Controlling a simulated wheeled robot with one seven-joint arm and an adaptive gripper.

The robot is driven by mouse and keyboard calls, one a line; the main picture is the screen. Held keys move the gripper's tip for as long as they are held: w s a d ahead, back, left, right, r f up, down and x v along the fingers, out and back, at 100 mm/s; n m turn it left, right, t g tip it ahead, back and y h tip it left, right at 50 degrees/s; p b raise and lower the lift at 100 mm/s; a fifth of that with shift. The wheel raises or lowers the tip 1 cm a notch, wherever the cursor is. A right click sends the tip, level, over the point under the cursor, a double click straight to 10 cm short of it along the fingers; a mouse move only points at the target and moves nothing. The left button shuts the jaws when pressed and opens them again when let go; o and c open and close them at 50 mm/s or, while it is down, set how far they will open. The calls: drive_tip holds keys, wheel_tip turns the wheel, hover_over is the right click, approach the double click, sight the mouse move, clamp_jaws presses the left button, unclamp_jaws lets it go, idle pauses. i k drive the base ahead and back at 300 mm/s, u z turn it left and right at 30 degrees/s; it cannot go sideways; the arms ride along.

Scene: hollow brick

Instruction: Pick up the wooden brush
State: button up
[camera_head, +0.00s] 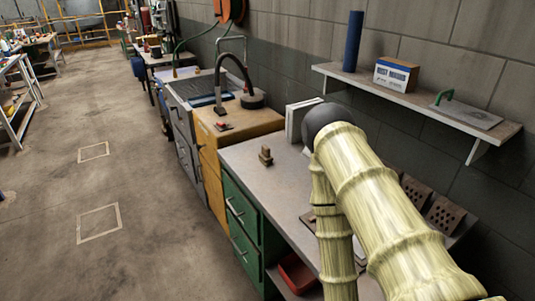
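A small brown wooden object (265,156) stands on the grey worktop (240,158), near its far left part. It may be the wooden brush, but it is too small to be sure. Another flat brownish thing (308,217) lies farther forward on the worktop, partly hidden by my arm; I cannot tell what it is. My pale, ringed arm fills the right foreground, bending at a dark joint above the worktop. My gripper is not visible, so its opening and any hold cannot be seen.
Hollow bricks (444,216) stand by the wall at right. A wall shelf (415,101) carries a blue cylinder (353,41), a box (396,75) and a green-handled trowel (467,110). A white object (295,121) stands behind the worktop. The floor (110,180) at left is clear.

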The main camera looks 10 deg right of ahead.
sight(265, 158)
drive_tip(key=u, duration=0.55)
drive_tip(key=k, duration=1.3)
drive_tip(key=u, duration=0.8)
drive_tip(key=i, duration=3.1)
drive_tip(key=z, duration=1.8)
drive_tip(key=i, duration=0.8)
drive_tip(key=z, duration=0.75)
